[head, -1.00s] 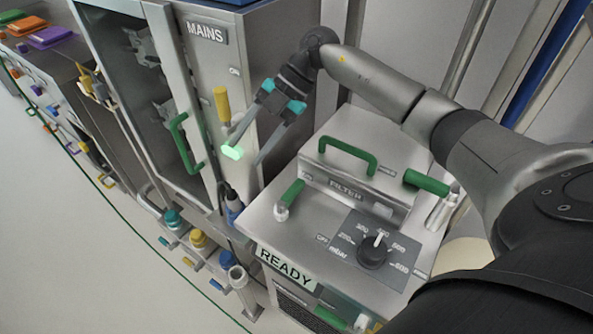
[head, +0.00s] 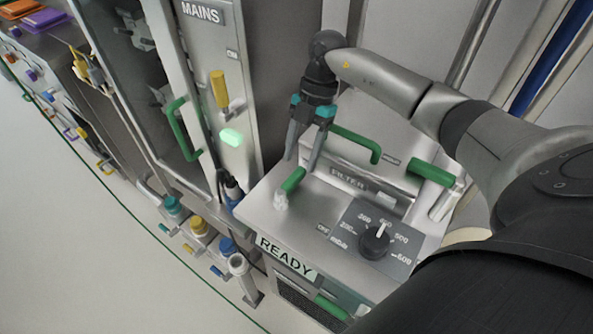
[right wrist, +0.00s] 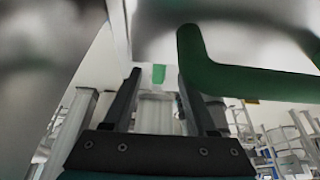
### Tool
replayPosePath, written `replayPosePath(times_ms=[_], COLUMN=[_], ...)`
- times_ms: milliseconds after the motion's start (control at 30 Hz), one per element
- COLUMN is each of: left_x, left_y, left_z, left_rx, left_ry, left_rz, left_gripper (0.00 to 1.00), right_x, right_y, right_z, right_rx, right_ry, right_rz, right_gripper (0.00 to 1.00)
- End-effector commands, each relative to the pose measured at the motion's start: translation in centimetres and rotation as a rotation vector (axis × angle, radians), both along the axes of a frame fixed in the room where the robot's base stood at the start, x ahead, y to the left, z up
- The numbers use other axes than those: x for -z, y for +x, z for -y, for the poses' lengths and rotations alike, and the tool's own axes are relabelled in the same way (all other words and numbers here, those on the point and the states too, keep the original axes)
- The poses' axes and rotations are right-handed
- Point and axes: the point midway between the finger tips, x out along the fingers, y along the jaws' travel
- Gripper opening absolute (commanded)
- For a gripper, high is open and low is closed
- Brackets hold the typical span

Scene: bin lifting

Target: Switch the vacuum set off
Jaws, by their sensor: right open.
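The vacuum set (head: 262,210) is a grey metal box with a READY plate (head: 286,257) on its front. Its black dial knob (head: 375,240) has a white pointer towards the upper marks, away from OFF. A short green-gripped lever (head: 293,180) stands at its top left. My right gripper (head: 302,163) is open and points down just above and behind this lever. In the right wrist view, a small green piece (right wrist: 158,74) shows between the open fingers, probably the lever's grip; contact cannot be told. My left gripper is out of view.
A green handle (head: 362,143) on the FILTER lid is close beside my right gripper; it looms large in the right wrist view (right wrist: 240,80). Another green grip (head: 431,173) is to the right. The MAINS cabinet (head: 215,60) with a yellow lever (head: 219,88) stands left.

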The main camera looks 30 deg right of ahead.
Motion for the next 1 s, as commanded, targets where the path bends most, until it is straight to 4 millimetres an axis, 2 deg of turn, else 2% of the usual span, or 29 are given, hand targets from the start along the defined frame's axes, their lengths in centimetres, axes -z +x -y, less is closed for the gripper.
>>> replayPosePath(times_ms=[100, 233, 400, 667, 1000], left_x=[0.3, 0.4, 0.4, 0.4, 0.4], left_y=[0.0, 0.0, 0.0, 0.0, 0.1], left_z=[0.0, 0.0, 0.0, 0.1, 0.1], left_rx=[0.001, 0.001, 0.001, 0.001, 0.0], left_ry=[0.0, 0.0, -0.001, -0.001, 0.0], left_rz=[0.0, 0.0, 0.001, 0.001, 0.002], left_gripper=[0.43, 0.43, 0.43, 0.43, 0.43], right_x=[2.0, 3.4, 4.1, 4.1, 4.0], right_y=[-0.4, -0.5, -0.6, -0.6, -0.6], right_z=[-0.8, -1.3, -1.6, -1.6, -1.6], right_rx=[-0.001, 0.0, 0.0, -0.001, -0.001], right_ry=[0.003, 0.001, 0.001, 0.001, 0.001], right_rz=[-0.002, 0.0, 0.0, 0.001, 0.001], right_gripper=[0.57, 0.57, 0.57, 0.56, 0.18])
